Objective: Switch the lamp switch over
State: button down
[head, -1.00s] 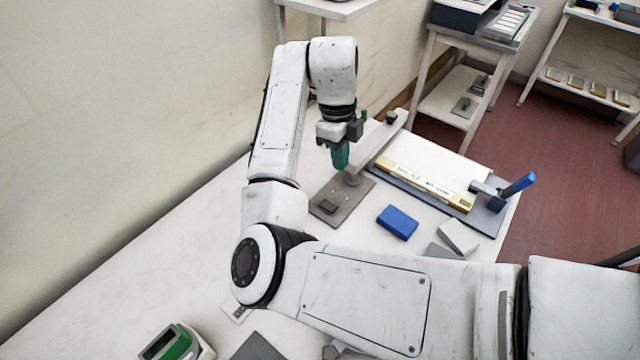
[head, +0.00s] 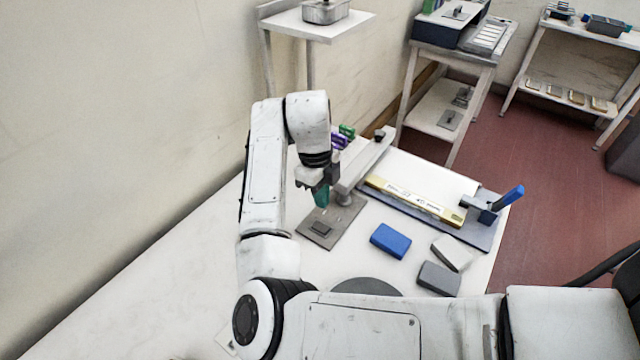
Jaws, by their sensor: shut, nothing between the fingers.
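A dark, low block (head: 321,229), which looks like the lamp switch, sits on a grey base plate (head: 328,240) on the white table. Which way it is set is too small to tell. A grey lamp arm (head: 362,160) rises from the same plate on a short post and reaches to the upper right, ending in a dark knob. My gripper (head: 320,203) has green fingers pointing down. They are shut and empty, just above the switch in the picture and left of the lamp post. I see no clear contact with the switch.
A blue block (head: 390,241), a white block (head: 451,253) and a grey block (head: 439,279) lie to the right. Behind them is a board with a yellow strip (head: 414,201) and a blue-handled lever (head: 509,198). Purple and green items (head: 342,137) stand behind my gripper. The table's left side is clear.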

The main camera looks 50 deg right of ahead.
aim_at(326, 229)
jog(key=f, duration=0.3)
jog(key=f+p, duration=0.1)
jog(key=f, duration=0.1)
jog(key=s+f, duration=0.1)
jog(key=f, duration=0.2)
jog(key=shift+f+p, duration=0.3)
jog(key=shift+p, duration=0.05)
